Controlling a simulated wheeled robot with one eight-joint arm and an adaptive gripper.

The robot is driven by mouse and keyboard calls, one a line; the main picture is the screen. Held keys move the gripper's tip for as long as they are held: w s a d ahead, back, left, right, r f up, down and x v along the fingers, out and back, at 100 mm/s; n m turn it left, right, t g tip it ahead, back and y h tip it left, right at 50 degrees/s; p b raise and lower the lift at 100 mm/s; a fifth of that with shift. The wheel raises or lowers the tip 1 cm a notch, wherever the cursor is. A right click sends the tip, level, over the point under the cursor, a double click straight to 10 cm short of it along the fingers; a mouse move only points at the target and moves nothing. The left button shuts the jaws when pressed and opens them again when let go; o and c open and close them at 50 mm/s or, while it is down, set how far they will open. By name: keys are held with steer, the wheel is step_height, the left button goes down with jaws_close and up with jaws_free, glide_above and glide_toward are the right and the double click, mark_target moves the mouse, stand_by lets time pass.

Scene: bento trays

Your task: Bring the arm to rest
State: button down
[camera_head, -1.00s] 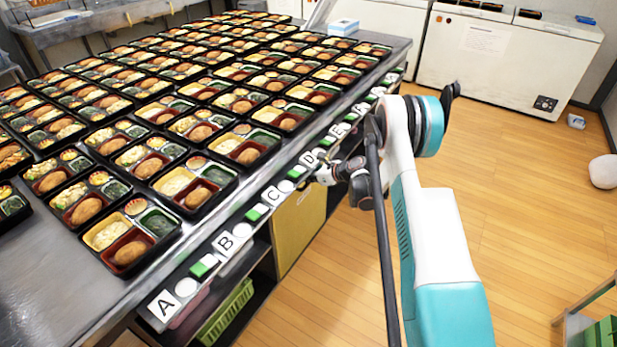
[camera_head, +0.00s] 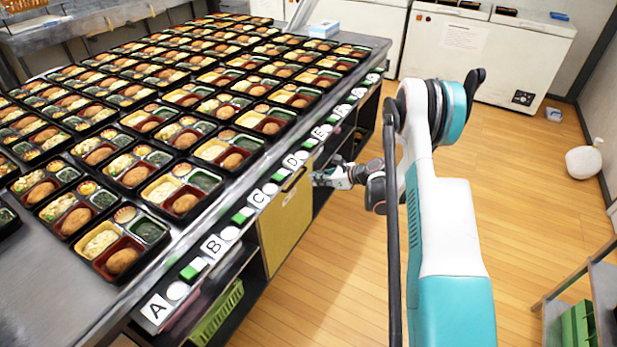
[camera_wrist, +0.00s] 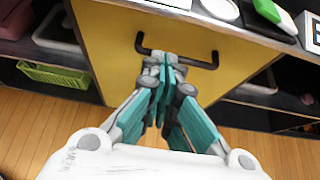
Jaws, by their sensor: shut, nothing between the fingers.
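My gripper (camera_head: 318,178) is at the edge of the long metal table, below its labelled front strip, in front of the yellow cabinet panel (camera_head: 287,222). In the wrist view its teal fingers (camera_wrist: 163,72) are together and empty. They point at the yellow panel (camera_wrist: 110,65) and overlap its dark handle (camera_wrist: 203,64) in the picture; I cannot tell whether they touch it. My arm is bent, with its elbow high to the right of the table.
The table (camera_head: 60,285) carries rows of black bento trays (camera_head: 120,242). Shelves under it hold a green basket (camera_head: 216,312). White freezers (camera_head: 470,60) stand at the back. A rack with green items (camera_head: 580,325) is at lower right. Wooden floor between is clear.

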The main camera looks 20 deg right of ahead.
steer(key=s+a+r+n+g+h, duration=0.1)
steer(key=s+a+r+n, duration=0.35)
steer(key=r, duration=0.55)
steer(key=s+a+r+n+h, duration=0.1)
steer(key=s+a+r+n, duration=0.3)
steer(key=r, duration=0.5)
steer(key=s+a+r+n+g+h, duration=0.1)
steer(key=s+a+r+n+h, duration=0.15)
steer(key=r+n, duration=0.55)
steer(key=s+a+r+n, duration=0.2)
steer(key=s+r, duration=0.2)
steer(key=s, duration=0.3)
steer(key=s+a+r+n, duration=0.2)
steer(key=s+r+n, duration=0.15)
steer(key=s, duration=0.35)
steer(key=s+f+n+h, duration=0.2)
steer(key=s+n, duration=0.4)
steer(key=s, duration=0.8)
steer(key=shift+h, duration=0.55)
